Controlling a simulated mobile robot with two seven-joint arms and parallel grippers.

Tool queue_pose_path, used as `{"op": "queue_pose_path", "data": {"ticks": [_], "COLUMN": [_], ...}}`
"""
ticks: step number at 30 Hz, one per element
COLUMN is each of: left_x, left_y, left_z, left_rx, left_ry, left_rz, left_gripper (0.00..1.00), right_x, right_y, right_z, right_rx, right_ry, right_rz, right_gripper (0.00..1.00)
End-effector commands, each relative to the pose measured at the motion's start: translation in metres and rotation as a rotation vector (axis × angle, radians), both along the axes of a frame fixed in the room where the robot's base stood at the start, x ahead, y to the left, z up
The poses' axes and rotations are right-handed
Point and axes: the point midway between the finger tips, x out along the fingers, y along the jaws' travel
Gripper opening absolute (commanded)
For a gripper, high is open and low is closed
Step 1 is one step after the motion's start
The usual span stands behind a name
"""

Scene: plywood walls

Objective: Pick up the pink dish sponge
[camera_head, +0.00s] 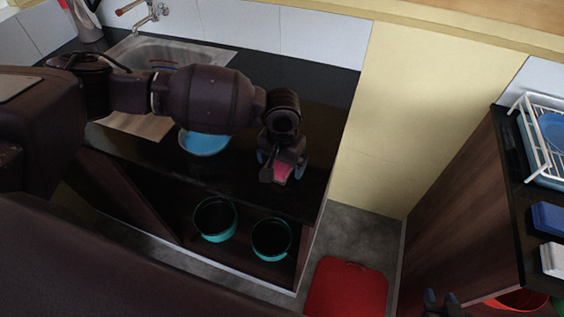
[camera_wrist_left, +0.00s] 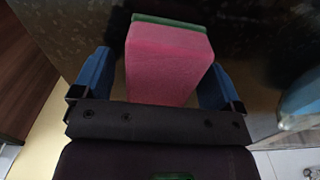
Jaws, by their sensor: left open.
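The pink sponge (camera_head: 282,171) with a green scouring layer is on the black countertop near its front right corner. In the left wrist view the sponge (camera_wrist_left: 168,62) lies between the two blue fingers. My left gripper (camera_head: 284,172) is open around it, with a visible gap between each finger and the sponge's sides; the left wrist view shows the gripper too (camera_wrist_left: 155,82). Part of the sponge is hidden behind the gripper body. My right gripper (camera_head: 441,298) shows only its blue fingertips at the bottom edge, away from the sponge.
A blue bowl (camera_head: 204,143) sits on the counter beside the metal sink (camera_head: 185,52). Two teal-rimmed pots (camera_head: 215,219) stand in the open cabinet below. A red board-like object (camera_head: 347,288) is on the floor. A dish rack (camera_head: 534,125) stands on the right counter.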

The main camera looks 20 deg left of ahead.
Motion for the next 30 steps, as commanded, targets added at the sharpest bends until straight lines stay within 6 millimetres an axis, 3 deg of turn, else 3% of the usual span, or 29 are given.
{"op": "queue_pose_path", "data": {"ticks": [5,15,24,30], "left_x": [0.0,0.0,0.001,0.001], "left_y": [0.0,0.0,0.0,0.0], "left_z": [0.0,0.001,0.004,0.028], "left_rx": [0.0,0.0,-0.001,-0.001], "left_ry": [0.0,-0.001,-0.001,-0.004], "left_rz": [0.0,0.0,0.001,0.001], "left_gripper": [0.92,0.39,0.39,0.39], "right_x": [0.005,0.006,-0.001,-0.003], "right_y": [0.001,0.001,0.0,-0.001], "right_z": [0.003,0.003,0.0,0.002], "right_rx": [0.0,0.0,0.0,0.0], "right_ry": [-0.01,-0.012,0.001,0.004], "right_rz": [0.002,0.004,0.0,-0.002], "right_gripper": [0.36,0.36,0.36,0.36]}}
